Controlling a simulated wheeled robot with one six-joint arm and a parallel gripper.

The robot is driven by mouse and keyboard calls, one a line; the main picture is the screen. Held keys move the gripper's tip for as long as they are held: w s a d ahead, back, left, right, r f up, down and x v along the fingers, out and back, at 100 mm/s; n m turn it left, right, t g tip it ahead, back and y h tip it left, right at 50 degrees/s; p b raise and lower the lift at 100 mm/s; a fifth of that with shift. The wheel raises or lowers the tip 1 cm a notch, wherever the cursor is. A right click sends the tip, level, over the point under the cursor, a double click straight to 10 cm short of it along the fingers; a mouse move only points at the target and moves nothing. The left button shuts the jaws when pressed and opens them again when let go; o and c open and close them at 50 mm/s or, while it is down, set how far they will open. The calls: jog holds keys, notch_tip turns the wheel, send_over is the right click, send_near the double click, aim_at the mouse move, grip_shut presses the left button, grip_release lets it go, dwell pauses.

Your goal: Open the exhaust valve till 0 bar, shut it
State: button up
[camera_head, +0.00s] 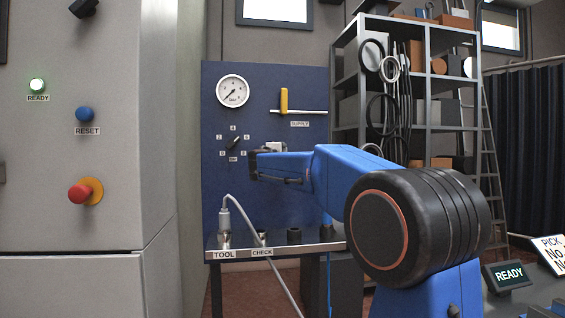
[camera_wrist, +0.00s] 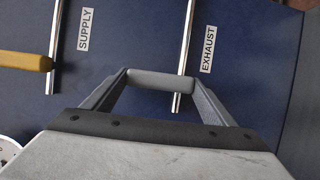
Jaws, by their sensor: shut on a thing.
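The blue panel (camera_head: 265,85) carries a pressure gauge (camera_head: 233,91); its thin needle points lower left, near the low end of the scale. In the wrist view the EXHAUST label (camera_wrist: 208,49) stands beside a metal pipe (camera_wrist: 187,45). A grey bar (camera_wrist: 150,77), apparently the exhaust valve handle, lies across this pipe. My gripper (camera_wrist: 160,84) is shut on this bar, with a finger at each end. In the head view my gripper (camera_head: 264,160) is at the panel, and my arm hides the exhaust valve.
The supply valve's yellow handle (camera_head: 284,100) stands crosswise to its pipe, above right of a selector knob (camera_head: 234,143). Below, a ledge (camera_head: 284,250) holds a plugged-in cable connector (camera_head: 224,220) and dark sockets. A grey cabinet (camera_head: 120,215) stands left, shelves (camera_head: 405,17) behind right.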

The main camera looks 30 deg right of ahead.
jog(key=o, duration=1.5)
jog(key=shift+s, duration=0.1)
jog(key=v, duration=1.7)
jog(key=shift+s, duration=0.15)
